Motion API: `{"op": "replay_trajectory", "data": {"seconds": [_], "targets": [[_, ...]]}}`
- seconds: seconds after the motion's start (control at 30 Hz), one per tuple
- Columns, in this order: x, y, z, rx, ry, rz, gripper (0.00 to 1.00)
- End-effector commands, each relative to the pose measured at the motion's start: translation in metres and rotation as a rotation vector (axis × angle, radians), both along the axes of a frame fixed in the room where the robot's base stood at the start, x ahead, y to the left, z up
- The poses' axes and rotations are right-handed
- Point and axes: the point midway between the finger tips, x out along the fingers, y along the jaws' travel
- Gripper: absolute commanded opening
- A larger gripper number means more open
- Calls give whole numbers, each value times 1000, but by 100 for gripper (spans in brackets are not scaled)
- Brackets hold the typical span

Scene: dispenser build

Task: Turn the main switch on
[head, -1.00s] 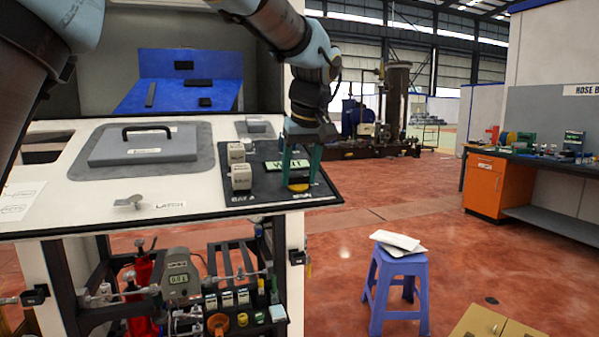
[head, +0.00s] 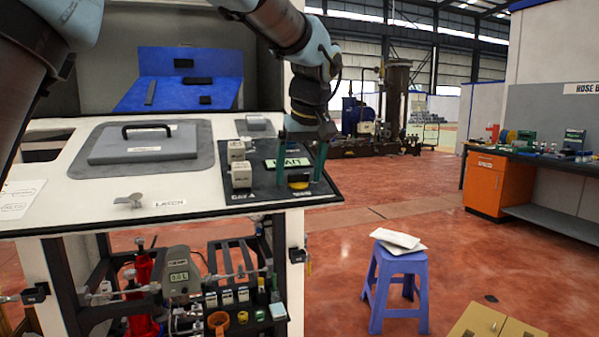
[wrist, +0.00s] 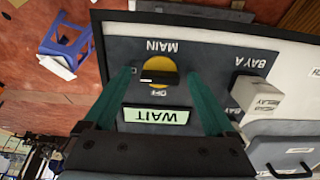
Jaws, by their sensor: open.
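The main switch is a yellow disc with a black bar handle (wrist: 160,77), on a dark panel between the labels MAIN and OFF in the wrist view. The handle lies crosswise, pointing towards the fingers. In the head view the yellow switch (head: 298,185) shows at the panel's right end. My gripper (head: 300,180) is open over it, one green finger on each side; the wrist view shows the same gripper (wrist: 159,76). The fingers look apart from the handle. Their exact height above the panel is hard to tell.
A display (wrist: 156,115) reading WAIT sits beside the switch. Relay blocks (head: 241,175) stand left of it on the panel. A handled lid (head: 143,144) and a latch (head: 134,200) lie farther left. A blue stool (head: 396,285) stands on the floor at right.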

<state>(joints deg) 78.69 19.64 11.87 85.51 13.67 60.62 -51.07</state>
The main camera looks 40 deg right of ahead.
Motion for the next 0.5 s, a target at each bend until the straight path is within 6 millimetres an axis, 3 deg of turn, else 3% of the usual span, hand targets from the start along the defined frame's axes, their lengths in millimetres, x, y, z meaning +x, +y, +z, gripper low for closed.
{"op": "replay_trajectory", "data": {"seconds": [0.17, 0.5], "targets": [[-7, 1, 17, -5, -1, -2, 90], [-29, 11, 76, -3, -1, -1, 90]]}}
